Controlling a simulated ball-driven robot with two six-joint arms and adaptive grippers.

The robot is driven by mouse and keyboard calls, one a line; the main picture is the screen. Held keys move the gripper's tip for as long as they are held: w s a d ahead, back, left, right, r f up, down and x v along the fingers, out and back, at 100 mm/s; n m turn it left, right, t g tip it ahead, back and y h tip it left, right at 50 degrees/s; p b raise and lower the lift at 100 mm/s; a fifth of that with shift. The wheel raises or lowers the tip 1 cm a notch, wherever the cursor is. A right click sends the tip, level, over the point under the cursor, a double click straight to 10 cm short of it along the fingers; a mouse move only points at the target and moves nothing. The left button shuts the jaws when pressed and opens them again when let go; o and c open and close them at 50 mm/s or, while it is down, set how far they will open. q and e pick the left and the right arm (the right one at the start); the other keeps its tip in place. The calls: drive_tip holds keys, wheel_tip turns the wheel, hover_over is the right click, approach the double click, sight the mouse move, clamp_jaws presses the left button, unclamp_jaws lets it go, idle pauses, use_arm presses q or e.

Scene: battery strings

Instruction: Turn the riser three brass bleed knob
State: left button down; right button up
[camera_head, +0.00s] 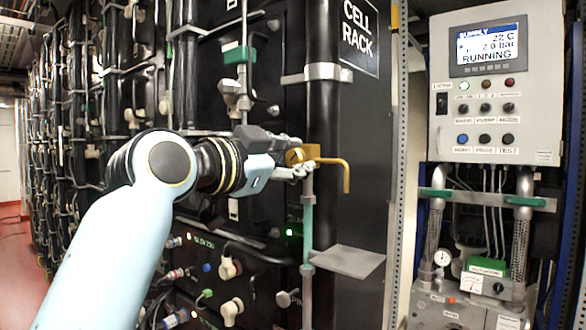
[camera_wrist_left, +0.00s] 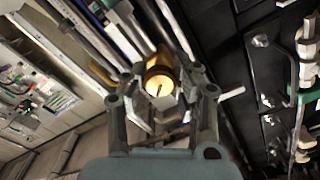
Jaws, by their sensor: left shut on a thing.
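The brass bleed knob (camera_head: 303,155) sits on a vertical riser pipe at the edge of the cell rack, with a bent brass spout (camera_head: 345,172) reaching right and down from it. My left gripper (camera_head: 292,157) is at the knob, its fingers on either side of it. In the left wrist view the brass knob (camera_wrist_left: 159,76) shows between the fingertips of my left gripper (camera_wrist_left: 160,92), which is shut on it. The fingers hide part of the knob. Which riser number this is cannot be read. My right gripper is in neither view.
A grey drip plate (camera_head: 347,261) juts out below the spout. A control cabinet (camera_head: 495,85) with a lit display reading RUNNING stands at the right. Black cell modules with pipes and fittings (camera_head: 229,268) crowd the left. A perforated post (camera_head: 401,150) stands between rack and cabinet.

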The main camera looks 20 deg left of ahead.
use_arm(q)
drive_tip(key=m+b, duration=0.2)
drive_tip(key=m, duration=0.3)
drive_tip(key=shift+m, duration=0.4)
drive_tip(key=m+b, duration=0.2)
drive_tip(key=m, duration=0.3)
drive_tip(key=shift+b, duration=0.35)
drive_tip(key=m+b, duration=0.2)
drive_tip(key=m, duration=0.3)
drive_tip(key=shift+m, duration=0.4)
drive_tip(key=m+b, duration=0.2)
drive_tip(key=m, duration=0.2)
drive_tip(key=shift+f+m+b, duration=0.1)
drive_tip(key=shift+m+b, duration=0.8)
drive_tip(key=shift+m, duration=0.2)
drive_tip(key=m+b, duration=0.3)
drive_tip(key=b, duration=0.3)
drive_tip(key=shift+f, duration=0.1)
drive_tip(key=shift+r+m+b, duration=0.2)
drive_tip(key=shift+m+b, duration=0.4)
drive_tip(key=shift+b, duration=0.45)
